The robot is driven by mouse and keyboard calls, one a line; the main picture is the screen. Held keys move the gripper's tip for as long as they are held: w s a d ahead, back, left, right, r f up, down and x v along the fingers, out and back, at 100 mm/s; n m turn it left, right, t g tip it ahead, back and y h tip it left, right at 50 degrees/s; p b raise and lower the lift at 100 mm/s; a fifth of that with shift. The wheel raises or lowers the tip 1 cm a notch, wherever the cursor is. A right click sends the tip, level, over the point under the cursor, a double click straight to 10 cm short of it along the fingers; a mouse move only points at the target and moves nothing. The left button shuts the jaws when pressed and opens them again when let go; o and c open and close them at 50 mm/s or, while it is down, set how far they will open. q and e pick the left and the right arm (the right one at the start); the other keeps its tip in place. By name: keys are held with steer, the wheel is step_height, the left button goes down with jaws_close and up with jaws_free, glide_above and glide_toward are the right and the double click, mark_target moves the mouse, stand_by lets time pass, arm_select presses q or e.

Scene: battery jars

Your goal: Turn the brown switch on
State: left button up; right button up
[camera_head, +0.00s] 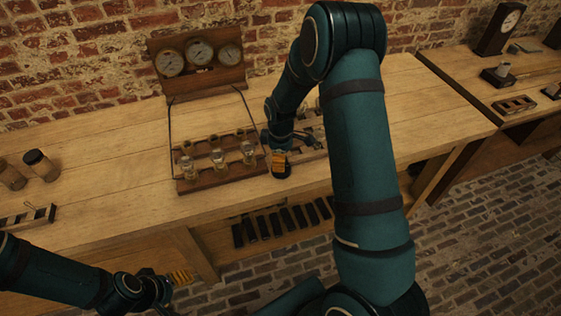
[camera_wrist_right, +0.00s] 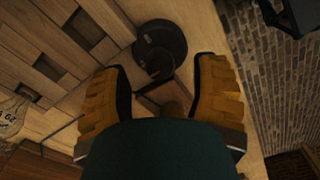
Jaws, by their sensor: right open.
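My right gripper (camera_head: 279,158) reaches down to the front of the bench, just right of the jar tray. In the right wrist view its two orange-padded fingers (camera_wrist_right: 164,80) are spread apart. Between and just beyond them is a dark round piece with a knob-like top (camera_wrist_right: 160,48), and a small brown block (camera_wrist_right: 168,96) lies nearer, partly hidden by my wrist. One of these may be the brown switch; I cannot tell its position. I cannot see the fingers touching either. My left gripper (camera_head: 178,280) hangs low in front of the bench, away from it.
A wooden tray (camera_head: 222,180) holds several glass jars beside a wire frame. A panel with three gauges (camera_head: 200,55) stands behind. Brown jars (camera_head: 40,165) and a small rack (camera_head: 28,220) are at left. Dark blocks sit on the lower shelf (camera_head: 283,220).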

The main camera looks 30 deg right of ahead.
steer(key=shift+f, duration=0.75)
steer(key=shift+c, duration=0.2)
jaws_close()
